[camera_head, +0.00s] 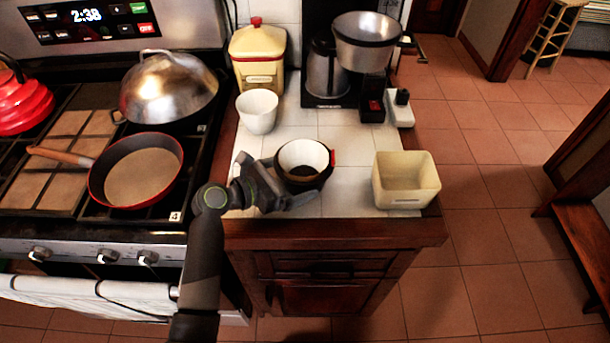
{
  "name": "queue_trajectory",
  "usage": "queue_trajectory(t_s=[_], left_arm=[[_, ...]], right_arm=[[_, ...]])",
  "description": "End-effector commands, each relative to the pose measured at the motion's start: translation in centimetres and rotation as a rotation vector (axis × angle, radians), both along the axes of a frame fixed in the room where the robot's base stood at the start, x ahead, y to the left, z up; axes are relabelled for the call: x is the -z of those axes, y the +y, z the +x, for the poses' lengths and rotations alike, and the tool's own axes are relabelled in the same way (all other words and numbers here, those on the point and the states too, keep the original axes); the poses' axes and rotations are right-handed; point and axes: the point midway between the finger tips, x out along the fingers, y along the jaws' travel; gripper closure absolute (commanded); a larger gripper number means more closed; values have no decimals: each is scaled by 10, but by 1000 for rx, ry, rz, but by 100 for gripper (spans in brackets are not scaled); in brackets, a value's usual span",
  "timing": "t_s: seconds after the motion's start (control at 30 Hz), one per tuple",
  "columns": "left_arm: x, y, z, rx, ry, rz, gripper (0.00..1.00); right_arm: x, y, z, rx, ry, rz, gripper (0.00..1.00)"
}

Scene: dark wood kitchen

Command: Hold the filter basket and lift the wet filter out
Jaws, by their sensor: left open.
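The filter basket (296,183) is dark and round and sits on the white tiled counter, with a small red part on its right side. The white paper filter (305,153) stands inside it, with dark wet grounds (303,172) at the bottom. My left gripper (281,183) comes in from the left, low over the counter. It is open, with its fingers close to the basket's left and near side. I cannot tell whether a finger touches the basket. My right gripper is not in view.
A cream square bin (405,181) stands right of the basket near the counter's front edge. A white cup (257,111), a yellow canister (257,58) and a coffee maker (326,78) stand behind. The stove with a red pan (136,170) is left.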

Motion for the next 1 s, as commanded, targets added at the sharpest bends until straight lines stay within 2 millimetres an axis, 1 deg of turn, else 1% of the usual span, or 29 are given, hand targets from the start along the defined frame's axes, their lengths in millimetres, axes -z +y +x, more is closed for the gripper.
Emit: queue_trajectory(t_s=[0.07, 0.2, 0.57, 0.7, 1.0], left_arm=[[1, -7, 5, 0, -1, -1, 0], [4, -14, 10, 0, 0, 0, 0], [6, -17, 12, 0, -2, 1, 0], [6, -17, 12, 0, -2, 1, 13], [6, -17, 12, 0, -2, 1, 14]], right_arm=[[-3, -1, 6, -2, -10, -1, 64], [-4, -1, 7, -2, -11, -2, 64], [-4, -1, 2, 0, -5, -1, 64], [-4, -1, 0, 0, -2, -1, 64], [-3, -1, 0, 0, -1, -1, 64]])
